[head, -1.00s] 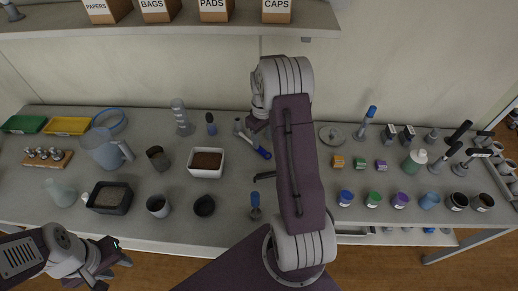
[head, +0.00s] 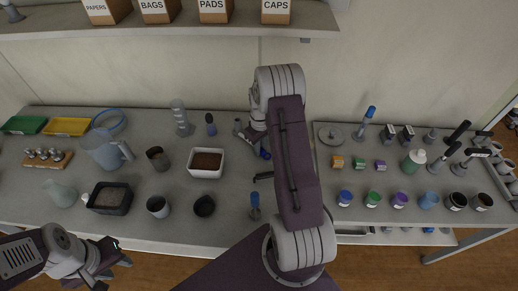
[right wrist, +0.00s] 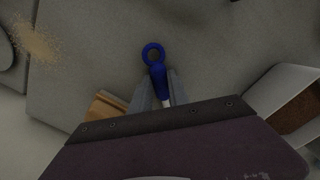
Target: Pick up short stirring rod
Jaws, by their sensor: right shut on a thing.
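In the right wrist view my right gripper (right wrist: 158,90) is shut on a blue rod handle with a ring at its end, taken here as the short stirring rod (right wrist: 157,70). The ring sticks out beyond the fingertips. In the head view a bit of blue (head: 265,154) shows beside my right arm, which hides most of the gripper. My left gripper (head: 122,254) is empty, low at the left in front of the table edge. Its jaw opening is too small to judge.
A white box of brown soil (head: 207,162) stands left of my right arm. A blue-topped tool (head: 255,206) stands near the front edge, left of the arm. Dark cups (head: 204,206) and a jug (head: 104,149) are further left. Coloured jars (head: 374,199) stand on the right.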

